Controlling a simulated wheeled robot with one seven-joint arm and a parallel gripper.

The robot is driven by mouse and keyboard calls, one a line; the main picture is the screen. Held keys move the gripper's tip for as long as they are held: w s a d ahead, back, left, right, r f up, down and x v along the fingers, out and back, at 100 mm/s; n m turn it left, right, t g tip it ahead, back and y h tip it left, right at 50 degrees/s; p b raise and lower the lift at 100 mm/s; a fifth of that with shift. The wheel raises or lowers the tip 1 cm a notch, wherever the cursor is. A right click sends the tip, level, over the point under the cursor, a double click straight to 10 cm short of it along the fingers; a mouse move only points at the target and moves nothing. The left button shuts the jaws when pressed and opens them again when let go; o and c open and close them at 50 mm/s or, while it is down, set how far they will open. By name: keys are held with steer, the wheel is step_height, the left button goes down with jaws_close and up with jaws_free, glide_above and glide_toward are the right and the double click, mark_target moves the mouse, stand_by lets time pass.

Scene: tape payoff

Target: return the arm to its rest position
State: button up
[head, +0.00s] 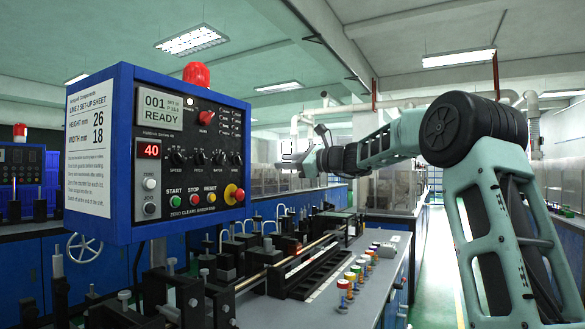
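My arm reaches in from the right side of the head view, bent at a large dark joint, and points left above the machine bench. My gripper (284,163) is at its far end, in the air just right of the blue control panel (118,85). It is small and pale against the background, and I cannot make out its fingers or whether it is open. No held object can be made out.
The control panel carries a red lamp (196,74), knobs and buttons. Below the arm, the grey bench (377,287) holds metal fixtures and a row of colour-topped cylinders (343,291). A clear aisle (436,265) runs behind my arm. Another panel (22,170) stands far left.

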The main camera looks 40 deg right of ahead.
steer(key=shift+v, duration=0.85)
steer(key=a+f+n+g+y+p, duration=0.1)
steer(key=a+f+n+g, duration=0.3)
steer(key=a, duration=0.7)
steer(key=s+a+f+n+g+p, duration=0.2)
steer(key=s+a+f+n+g, duration=0.4)
steer(key=a, duration=0.6)
steer(key=s+a+f+n+g+p, duration=0.15)
steer(key=s+a+f+n, duration=0.35)
steer(key=s+a+f, duration=0.55)
steer(key=s+a+f+n+g+h+p, duration=0.1)
steer(key=s+a+f+n+g+h, duration=0.25)
steer(key=s+a+n, duration=0.5)
steer(key=s+d+f+n+h+p, duration=0.1)
steer(key=s+d+f+n+h, duration=0.1)
steer(key=s, duration=0.7)
steer(key=s+d+f+n+g+h+p, duration=0.1)
steer(key=s+d+f+n+h, duration=0.1)
steer(key=s+n, duration=0.5)
step_height(320, 180, down, 3)
steer(key=shift+s+d+r, duration=0.25)
steer(key=shift+s+d, duration=0.2)
steer(key=shift+s, duration=0.7)
